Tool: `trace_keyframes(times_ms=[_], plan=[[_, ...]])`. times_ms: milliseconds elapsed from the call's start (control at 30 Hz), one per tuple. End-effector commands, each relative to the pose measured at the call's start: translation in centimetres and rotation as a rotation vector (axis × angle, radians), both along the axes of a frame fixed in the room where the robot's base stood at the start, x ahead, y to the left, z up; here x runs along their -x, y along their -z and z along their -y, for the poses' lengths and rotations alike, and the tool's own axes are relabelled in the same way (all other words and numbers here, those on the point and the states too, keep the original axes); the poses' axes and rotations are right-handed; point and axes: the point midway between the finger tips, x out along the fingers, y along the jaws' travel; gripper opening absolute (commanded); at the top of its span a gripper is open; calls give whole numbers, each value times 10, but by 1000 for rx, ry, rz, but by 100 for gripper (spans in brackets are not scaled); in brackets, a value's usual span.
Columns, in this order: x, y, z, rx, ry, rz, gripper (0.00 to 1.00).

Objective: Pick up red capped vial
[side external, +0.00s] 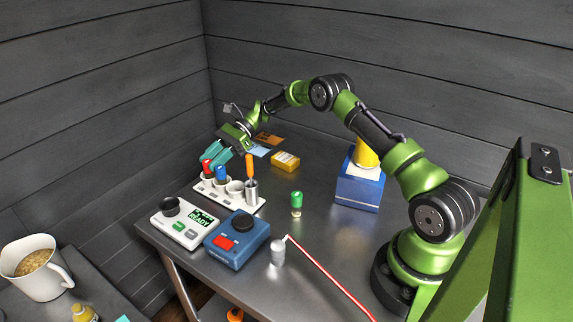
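The red capped vial (206,168) stands upright in the left end of a white rack (258,205). My gripper (213,155) has teal fingers and is just above the rack, close to the red cap. The two fingers look spread apart, with nothing seen held between them. Whether a finger touches the red cap cannot be told from this view. A blue capped vial (221,174) stands in the rack right beside the red one, partly under the fingers.
An orange-handled tool (250,163) stands in a metal cup at the rack's right. A green capped vial (296,199) stands alone on the table. A scale (187,224) and a blue device (236,243) are in front. A blue box (359,190) is at right.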

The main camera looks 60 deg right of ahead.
Motion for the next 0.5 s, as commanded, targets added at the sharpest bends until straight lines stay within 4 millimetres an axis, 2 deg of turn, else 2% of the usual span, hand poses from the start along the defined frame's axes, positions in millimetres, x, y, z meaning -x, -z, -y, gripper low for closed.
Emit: trace_keyframes(times_ms=[267, 500], plan=[[-1, 2, -4, 1, 0, 0, 36], [-1, 2, -3, 1, 0, 0, 0]])
